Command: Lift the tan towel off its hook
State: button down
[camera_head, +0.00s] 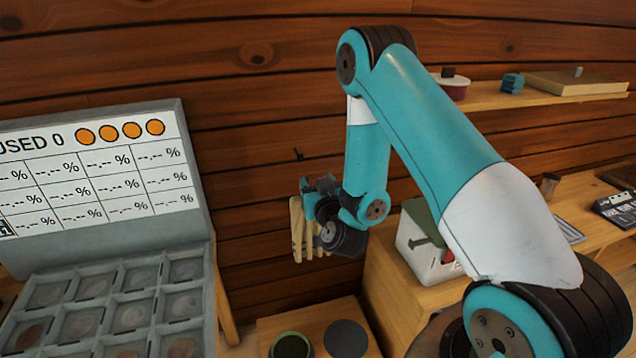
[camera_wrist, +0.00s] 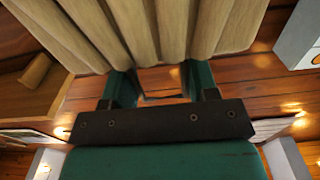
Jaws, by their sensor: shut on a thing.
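The tan towel (camera_head: 298,232) hangs in folds in front of the wooden wall, left of my wrist. It also fills the top of the wrist view (camera_wrist: 150,32). My gripper (camera_head: 308,197) is shut on the towel near its upper end. Its two green fingers (camera_wrist: 160,78) reach to the towel's edge in the wrist view. A small dark hook (camera_head: 297,154) stands out from the wall above the towel. In the head view there is a gap between hook and towel. The towel's gripped part is partly hidden by my gripper.
A grey panel (camera_head: 195,150) with a compartment tray (camera_head: 70,283) stands at left. A white box with a green lid (camera_head: 420,212) is right of my wrist. A wall shelf (camera_head: 500,98) is at upper right. Round containers (camera_head: 291,345) stand below the towel.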

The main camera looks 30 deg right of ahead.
jog(key=shift+a+r, duration=0.1)
jog(key=shift+r+p, duration=1)
jog(key=shift+r, duration=0.05)
